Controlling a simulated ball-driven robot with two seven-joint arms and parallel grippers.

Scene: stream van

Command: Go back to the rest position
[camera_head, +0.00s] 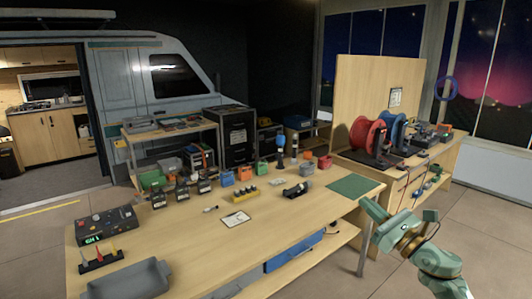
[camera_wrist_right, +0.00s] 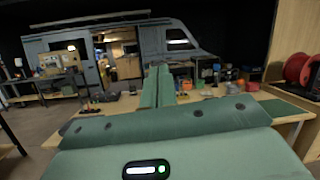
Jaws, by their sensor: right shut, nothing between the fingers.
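My right gripper (camera_head: 372,208) is at the lower right of the head view, at the end of my pale green arm. It is beside the right end of the wooden workbench (camera_head: 330,215), near the green mat (camera_head: 352,186). In the right wrist view the two green fingers (camera_wrist_right: 157,85) stand closed together with nothing between them. The fingers point toward the bench and the van. My left gripper is in neither view.
Red (camera_head: 366,133) and blue (camera_head: 392,130) spools stand on the right bench. A grey-blue van (camera_head: 150,75) is behind. Floor is clear at lower right.

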